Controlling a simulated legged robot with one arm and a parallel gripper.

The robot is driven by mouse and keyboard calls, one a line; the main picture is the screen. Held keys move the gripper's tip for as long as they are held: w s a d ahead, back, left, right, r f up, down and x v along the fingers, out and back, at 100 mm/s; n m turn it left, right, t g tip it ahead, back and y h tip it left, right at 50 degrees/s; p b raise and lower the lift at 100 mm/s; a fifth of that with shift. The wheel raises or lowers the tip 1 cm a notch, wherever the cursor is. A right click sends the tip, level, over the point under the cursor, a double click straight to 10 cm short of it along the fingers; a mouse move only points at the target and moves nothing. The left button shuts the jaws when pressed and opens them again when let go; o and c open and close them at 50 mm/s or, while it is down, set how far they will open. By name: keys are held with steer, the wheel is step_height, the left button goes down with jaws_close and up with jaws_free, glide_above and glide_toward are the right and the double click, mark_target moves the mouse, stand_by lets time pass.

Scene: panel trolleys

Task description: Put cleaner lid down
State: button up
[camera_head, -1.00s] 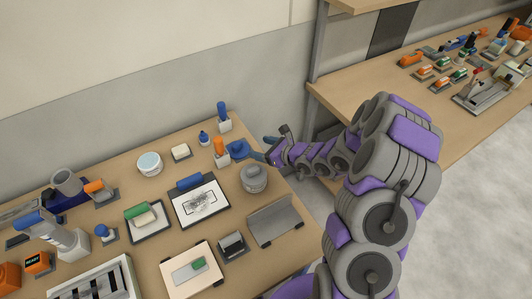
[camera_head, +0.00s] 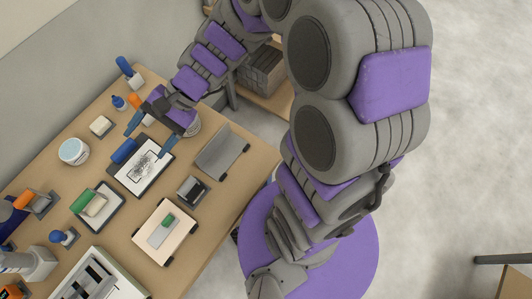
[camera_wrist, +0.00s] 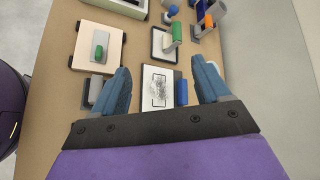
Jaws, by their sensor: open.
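My gripper (camera_head: 146,143) is open over the back right part of the bench, with its two blue fingers apart and nothing seen between them. In the wrist view my gripper (camera_wrist: 160,65) points down at a framed white card with a dark scribble (camera_wrist: 157,88); a blue roller (camera_wrist: 181,92) lies along the card's edge. A grey round container (camera_head: 193,125) stands beside my gripper and is partly hidden by it. A white tub (camera_head: 73,151) with a pale blue top stands at the left. I cannot tell which piece is the cleaner lid.
A pale board with a green-topped piece (camera_head: 165,229) lies in front. A blue-handled tool (camera_head: 128,72) stands at the back corner.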

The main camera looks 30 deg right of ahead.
steer(key=s+d+r+n+g+h, duration=0.1)
steer(key=s+d+n+h, duration=0.7)
steer(key=s+d, duration=1)
steer(key=d+h, duration=0.1)
steer(key=h, duration=0.2)
steer(key=shift+s+r+n, duration=0.25)
steer(key=shift+s+n, duration=0.05)
steer(key=shift+s, duration=0.1)
